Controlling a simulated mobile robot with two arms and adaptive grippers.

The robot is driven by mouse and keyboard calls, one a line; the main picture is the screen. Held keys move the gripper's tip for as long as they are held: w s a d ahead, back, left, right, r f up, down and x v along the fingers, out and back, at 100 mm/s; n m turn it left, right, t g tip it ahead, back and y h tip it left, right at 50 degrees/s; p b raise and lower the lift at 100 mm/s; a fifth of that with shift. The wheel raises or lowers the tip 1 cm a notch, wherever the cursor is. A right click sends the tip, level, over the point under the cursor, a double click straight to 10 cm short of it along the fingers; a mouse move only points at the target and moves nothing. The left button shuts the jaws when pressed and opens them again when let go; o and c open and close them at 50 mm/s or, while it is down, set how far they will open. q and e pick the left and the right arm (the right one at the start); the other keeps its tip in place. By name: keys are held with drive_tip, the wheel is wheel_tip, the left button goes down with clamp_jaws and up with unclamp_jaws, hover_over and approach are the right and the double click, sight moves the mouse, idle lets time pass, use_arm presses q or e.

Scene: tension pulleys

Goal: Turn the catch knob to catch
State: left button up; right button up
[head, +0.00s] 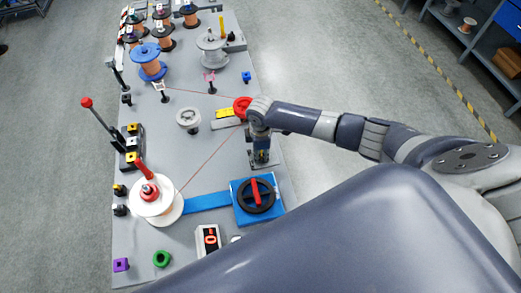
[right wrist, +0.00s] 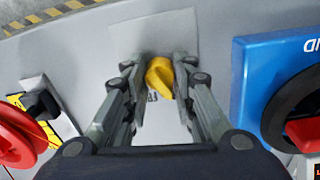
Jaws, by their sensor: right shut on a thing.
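The catch knob (right wrist: 160,77) is a yellow knob on a pale plate (right wrist: 135,38) on the board. It shows in the right wrist view between the fingers of my right gripper (right wrist: 158,92). The gripper is shut on it, one finger on each side. Lettering beside the knob is mostly hidden, so I cannot read its setting. In the head view my right gripper (head: 262,157) points down at the board's right edge, above the blue panel, and hides the knob. My left gripper is not in view.
A blue panel (head: 237,215) with a black wheel and red handle lies just below my right gripper. A red wheel (head: 241,107) is close to my wrist. A white spool (head: 147,211) and a thin red line lie to the left. The grey board (head: 205,260) has clear patches.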

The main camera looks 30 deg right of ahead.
sight(261, 156)
drive_tip(key=shift+n, duration=0.8)
drive_tip(key=o, duration=1.1)
drive_tip(key=r, duration=1.2)
drive_tip(key=shift+s+a, duration=0.15)
drive_tip(key=shift+s, duration=0.15)
drive_tip(key=shift+s, duration=0.1)
